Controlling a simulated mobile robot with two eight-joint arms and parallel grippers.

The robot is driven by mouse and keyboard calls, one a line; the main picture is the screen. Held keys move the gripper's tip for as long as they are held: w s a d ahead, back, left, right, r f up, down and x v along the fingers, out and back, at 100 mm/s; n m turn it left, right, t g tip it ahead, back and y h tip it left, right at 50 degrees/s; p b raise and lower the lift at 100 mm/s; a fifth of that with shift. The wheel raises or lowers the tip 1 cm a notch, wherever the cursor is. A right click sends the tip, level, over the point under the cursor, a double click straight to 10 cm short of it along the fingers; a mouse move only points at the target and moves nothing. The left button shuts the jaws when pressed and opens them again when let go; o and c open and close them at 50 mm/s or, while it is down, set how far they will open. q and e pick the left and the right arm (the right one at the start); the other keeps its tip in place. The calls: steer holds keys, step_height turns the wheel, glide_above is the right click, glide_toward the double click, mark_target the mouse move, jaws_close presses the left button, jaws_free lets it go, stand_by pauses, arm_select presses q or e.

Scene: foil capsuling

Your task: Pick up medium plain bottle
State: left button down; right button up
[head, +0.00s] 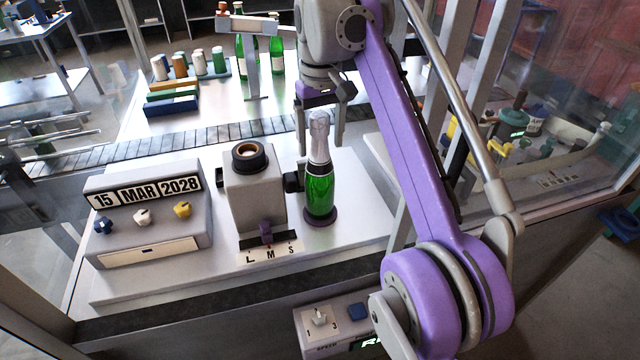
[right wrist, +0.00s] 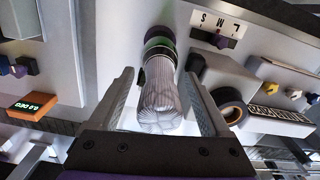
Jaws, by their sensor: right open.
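A green bottle (head: 320,188) with a silver foil top and a dark neck band stands upright on a small purple disc (head: 321,218) at the capsuling machine's right side. Several green bottles (head: 277,56) stand on the back table. My right gripper (head: 321,136) is open around the foil top of the front bottle. In the right wrist view, the foil top (right wrist: 160,100) lies between the two spread fingers (right wrist: 158,76), with a gap visible at the right finger; I cannot tell whether the left one touches. My left gripper is not in view.
The grey capsuling machine (head: 254,196) with its L M S selector stands just left of the bottle. A date box (head: 148,215) reads 15 MAR 2028. A conveyor (head: 215,134) runs behind. A speed box (head: 335,325) sits in front; glass panels stand right.

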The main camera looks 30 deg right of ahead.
steer(key=shift+w, duration=0.15)
steer(key=shift+c, duration=0.2)
jaws_close()
stand_by(1.1)
